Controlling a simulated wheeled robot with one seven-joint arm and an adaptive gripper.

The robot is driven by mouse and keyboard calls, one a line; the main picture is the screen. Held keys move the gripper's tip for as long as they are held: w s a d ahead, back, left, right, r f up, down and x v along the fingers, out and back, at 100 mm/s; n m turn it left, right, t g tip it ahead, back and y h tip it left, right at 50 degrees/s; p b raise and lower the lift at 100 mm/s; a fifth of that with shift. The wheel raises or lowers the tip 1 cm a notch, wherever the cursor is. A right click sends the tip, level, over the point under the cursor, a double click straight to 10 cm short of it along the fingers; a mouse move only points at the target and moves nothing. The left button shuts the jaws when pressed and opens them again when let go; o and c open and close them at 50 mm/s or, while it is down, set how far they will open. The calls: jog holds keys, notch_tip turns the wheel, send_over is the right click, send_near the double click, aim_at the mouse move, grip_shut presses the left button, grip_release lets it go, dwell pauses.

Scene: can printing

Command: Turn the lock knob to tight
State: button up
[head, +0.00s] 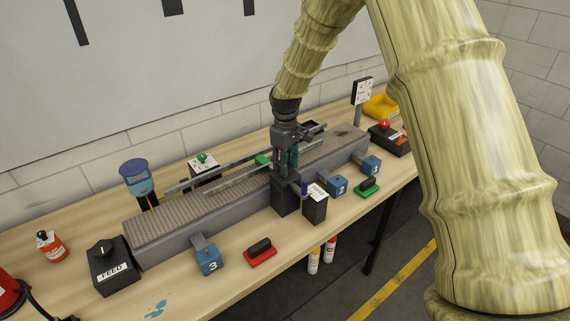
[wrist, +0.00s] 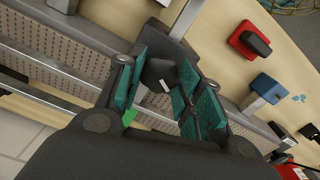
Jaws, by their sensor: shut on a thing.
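The lock knob (wrist: 159,74) is dark with a white pointer mark. It shows in the wrist view between the teal finger pads of my gripper (wrist: 167,84). My gripper is shut on it. In the head view, my gripper (head: 291,160) points down over a black post (head: 285,199) at the front side of the conveyor, and my fingers hide the knob there. No tight marking can be read, so I cannot tell how far the knob is turned.
A black box (head: 315,209) with a white label and blue knob stands right beside the post. The conveyor (head: 170,217) runs behind, with blue numbered blocks (head: 208,259) and a red-based stamp (head: 261,254) in front. A FEED box (head: 112,265) stands at left.

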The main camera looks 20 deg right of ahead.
jog(key=shift+s+f+m, duration=0.1)
jog(key=shift+f+m, duration=0.05)
jog(key=shift+m, duration=0.5)
jog(key=shift+s+f+m, duration=0.1)
jog(key=shift+m, duration=0.85)
jog(key=o, duration=1)
jog(key=shift+w, duration=0.1)
jog(key=shift+o, duration=0.2)
jog(key=shift+r, duration=0.2)
jog(key=shift+w+r, duration=0.15)
jog(key=shift+r, duration=0.45)
notch_tip(320, 180, up, 11)
jog(key=shift+f, duration=0.2)
